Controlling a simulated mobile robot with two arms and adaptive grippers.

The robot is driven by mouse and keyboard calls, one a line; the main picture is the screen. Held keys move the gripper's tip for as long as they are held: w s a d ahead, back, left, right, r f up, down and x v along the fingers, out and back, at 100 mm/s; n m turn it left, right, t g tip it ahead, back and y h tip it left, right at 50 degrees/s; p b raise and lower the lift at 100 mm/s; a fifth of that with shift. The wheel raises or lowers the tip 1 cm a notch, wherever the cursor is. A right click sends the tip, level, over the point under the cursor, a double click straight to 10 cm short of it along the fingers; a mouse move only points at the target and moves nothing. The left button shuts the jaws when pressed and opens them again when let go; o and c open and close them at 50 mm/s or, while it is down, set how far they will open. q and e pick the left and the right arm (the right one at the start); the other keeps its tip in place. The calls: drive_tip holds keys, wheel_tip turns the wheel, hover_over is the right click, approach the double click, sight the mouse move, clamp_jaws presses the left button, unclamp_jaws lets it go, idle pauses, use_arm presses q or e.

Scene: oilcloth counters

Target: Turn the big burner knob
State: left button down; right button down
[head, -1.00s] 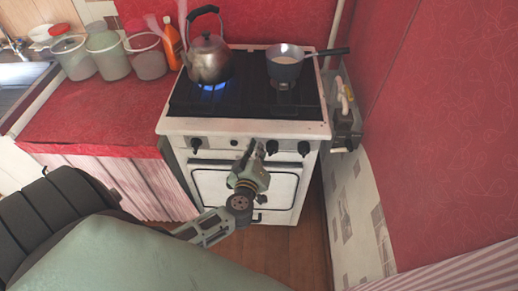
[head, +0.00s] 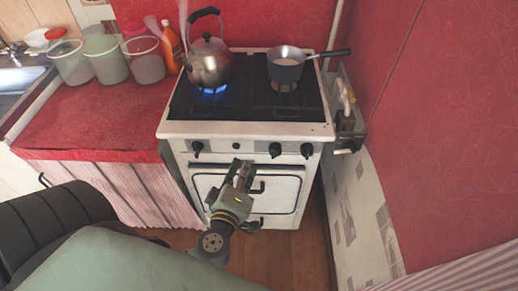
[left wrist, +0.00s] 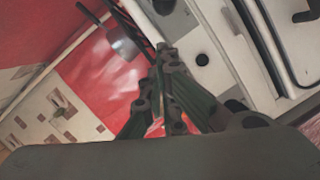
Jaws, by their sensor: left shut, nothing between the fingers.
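The white stove (head: 315,132) has a front panel with black knobs: a left knob (head: 197,148), a small round dark one (head: 236,146), a middle-right knob (head: 275,149) and a right knob (head: 306,150). No label shows which one is the big burner knob. My left gripper (head: 242,169) is shut and empty, in front of the oven door's top, just below the panel and left of the middle-right knob. Its closed fingers (left wrist: 165,62) also show in the left wrist view, with the small round dark one (left wrist: 203,59) beside them. My right gripper is not in view.
A kettle (head: 209,64) stands over a blue flame at the left burner. A saucepan (head: 286,72) sits at the back right. The oven handle (head: 257,187) is close to my gripper. A red counter (head: 95,125) lies left; a wall stands close right.

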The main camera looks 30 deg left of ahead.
use_arm(q)
drive_tip(key=p, duration=0.1)
approach(268, 141)
drive_tip(key=w+a, duration=0.2)
drive_tip(key=w+a+r, duration=0.1)
drive_tip(key=w+a, duration=0.1)
drive_tip(key=a, duration=0.1)
drive_tip(key=shift+a, duration=0.1)
drive_tip(key=shift+w+d+f+b, duration=0.25)
drive_tip(key=shift+d+f, duration=0.1)
drive_tip(key=shift+d, duration=0.1)
drive_tip(key=shift+w+d+f+b, duration=0.1)
drive_tip(key=shift+w+d+f, duration=0.2)
drive_tip(key=shift+d+f, duration=0.15)
drive_tip(key=shift+w+d+f, duration=0.15)
drive_tip(key=shift+w+d, duration=0.15)
drive_tip(key=shift+d, duration=0.35)
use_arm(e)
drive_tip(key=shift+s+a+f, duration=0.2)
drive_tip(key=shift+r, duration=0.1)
